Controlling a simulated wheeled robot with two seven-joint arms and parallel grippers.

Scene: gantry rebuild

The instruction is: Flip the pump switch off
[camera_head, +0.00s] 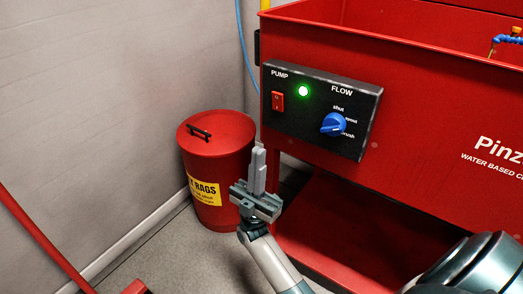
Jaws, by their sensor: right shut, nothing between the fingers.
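The red pump switch (278,101) sits under the word PUMP at the left of the black control panel (316,128). Its exact rocker position is too small to tell. A green light (303,91) glows to its right. A blue flow knob (333,124) is on the panel's right half. My right gripper (257,160) is shut and empty, its fingers pointing up, in front of the parts washer's left edge. Its tips are below and left of the switch in the picture, apart from it. My left gripper is not in view.
The panel is fixed to a red parts washer (430,110). A red rag bin (212,150) with a yellow label stands behind my right gripper, near the grey wall (110,90). A red bar (40,235) crosses the lower left. Grey floor shows at the bottom.

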